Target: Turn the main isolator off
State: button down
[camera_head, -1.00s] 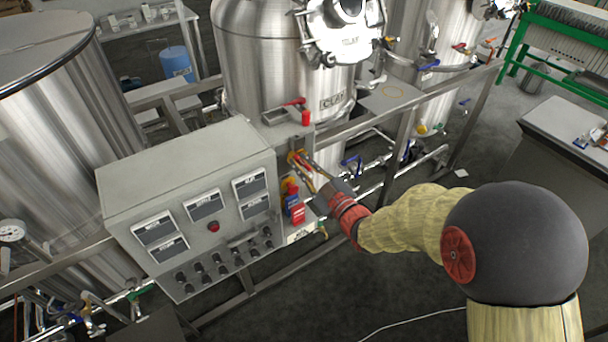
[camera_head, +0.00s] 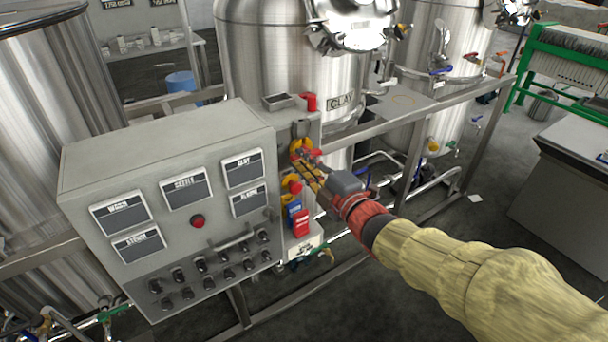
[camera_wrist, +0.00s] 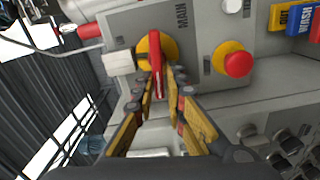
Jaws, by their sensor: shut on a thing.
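The main isolator is a red handle (camera_wrist: 154,52) on a round yellow plate (camera_wrist: 170,46), beside the lettering MAIN in the wrist view. The handle lies roughly parallel to that lettering. My gripper (camera_wrist: 160,88) is shut on the handle, one finger on each side of it. In the head view the yellow plate (camera_head: 300,146) shows on the narrow panel right of the grey control box, and my gripper (camera_head: 301,161) reaches it from the lower right. The fingers partly hide the handle there.
A red mushroom button on yellow (camera_wrist: 238,64) sits close beside the isolator. Blue and red tags (camera_head: 299,222) hang below it. The grey control box (camera_head: 165,150) with several knobs stands left. A small tray (camera_head: 283,101) and red object (camera_head: 309,102) are above. Frame rails run behind.

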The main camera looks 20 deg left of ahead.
jog(key=shift+r+n+b, duration=0.25)
jog(key=shift+n+b, duration=0.75)
jog(key=shift+b, duration=0.25)
jog(key=shift+r, duration=0.1)
jog(key=c, duration=1.9)
grip_release()
jog(key=shift+f, duration=0.25)
jog(key=v, duration=1.2)
